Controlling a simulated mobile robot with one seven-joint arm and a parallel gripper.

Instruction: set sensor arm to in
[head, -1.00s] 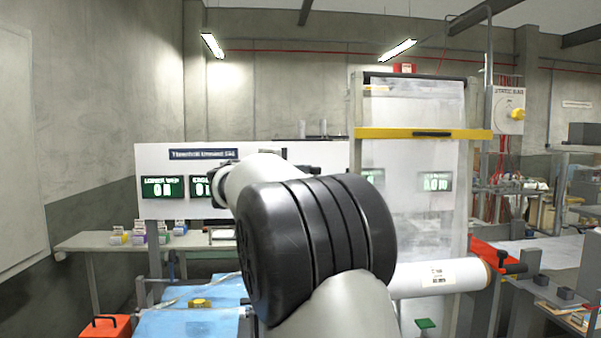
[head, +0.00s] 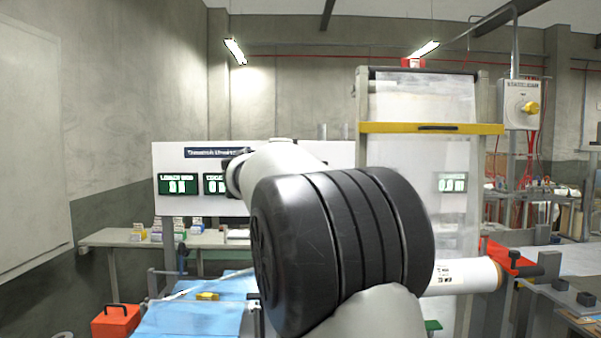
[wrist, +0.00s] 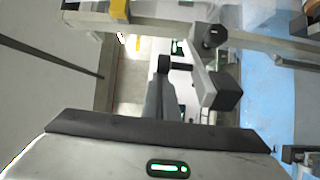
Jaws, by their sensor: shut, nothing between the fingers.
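What looks like the sensor arm is a short grey bar (wrist: 201,84) in the wrist view, with a black block at its lower right and a black knob above it. It hangs beside a pale horizontal rail, left of a blue sheet. I cannot tell its setting. My gripper (wrist: 163,66) shows dark narrow fingers, shut and empty, left of the bar; I cannot tell whether they touch it. In the head view my own arm hides the gripper and the sensor arm.
A blue sheet (head: 190,319) lies on the machine bed, with an orange box (head: 116,321) at its left. A panel with green displays (head: 178,184) stands behind. A yellow bar (head: 432,128) crosses the film at right, above a white roll (head: 465,275).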

